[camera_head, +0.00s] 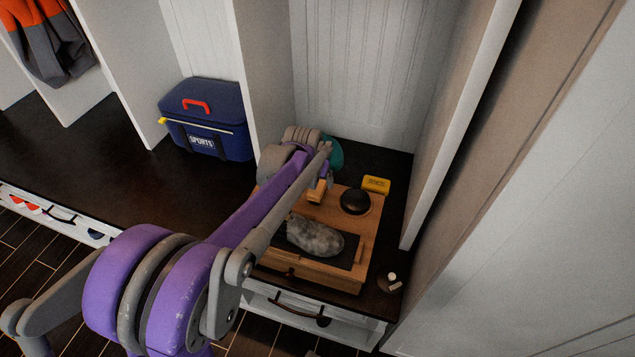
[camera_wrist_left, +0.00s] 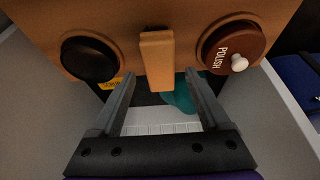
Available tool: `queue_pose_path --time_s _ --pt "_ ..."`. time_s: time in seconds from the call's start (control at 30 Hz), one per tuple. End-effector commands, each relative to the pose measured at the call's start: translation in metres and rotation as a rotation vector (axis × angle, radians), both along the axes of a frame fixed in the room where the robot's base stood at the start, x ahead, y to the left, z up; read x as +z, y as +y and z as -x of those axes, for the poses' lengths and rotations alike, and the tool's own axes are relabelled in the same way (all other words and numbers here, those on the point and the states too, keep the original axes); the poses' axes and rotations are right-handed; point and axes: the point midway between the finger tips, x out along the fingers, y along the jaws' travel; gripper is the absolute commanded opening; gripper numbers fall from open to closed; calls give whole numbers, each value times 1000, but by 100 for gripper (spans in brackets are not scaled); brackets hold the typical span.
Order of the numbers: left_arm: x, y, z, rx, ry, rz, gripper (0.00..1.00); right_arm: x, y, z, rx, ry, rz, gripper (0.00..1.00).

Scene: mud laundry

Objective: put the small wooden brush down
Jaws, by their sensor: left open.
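The small wooden brush (camera_head: 317,191) lies on the wooden shoe-care box (camera_head: 372,222) on the dark bench. In the left wrist view its light wooden body (camera_wrist_left: 157,58) shows between and just beyond the fingertips. My left gripper (camera_wrist_left: 158,78) is open, with a finger on each side of the brush and visible gaps. In the head view, my left arm reaches over the box, and the gripper (camera_head: 320,180) is partly hidden by its own links. The brush's bristles cannot be made out. My right gripper is not in view.
A black round item (camera_head: 355,201), a grey fluffy piece (camera_head: 315,238) and a reddish polish tin (camera_wrist_left: 232,47) are on the box. A yellow block (camera_head: 376,184) and a teal thing (camera_head: 336,152) are behind. A blue sports bag (camera_head: 207,118) stands left; bare bench lies between.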

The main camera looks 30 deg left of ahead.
Motion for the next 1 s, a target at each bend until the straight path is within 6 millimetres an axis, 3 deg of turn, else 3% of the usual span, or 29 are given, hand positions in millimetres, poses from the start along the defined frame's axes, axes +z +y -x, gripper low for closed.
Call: queue_pose_path --time_s 0.1,0.3,0.67,0.77,0.87,1.0 --pt "30 -3 12 0 -1 0 79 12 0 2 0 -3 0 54" --pt "62 -6 25 0 0 0 79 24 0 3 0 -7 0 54" --pt "77 -14 38 -8 1 0 79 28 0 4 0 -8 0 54" --pt "78 -34 62 -31 2 2 79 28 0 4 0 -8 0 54" --pt "75 -64 103 -72 4 2 79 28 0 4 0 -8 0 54" --pt "60 -104 173 -134 5 2 79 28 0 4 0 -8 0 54"
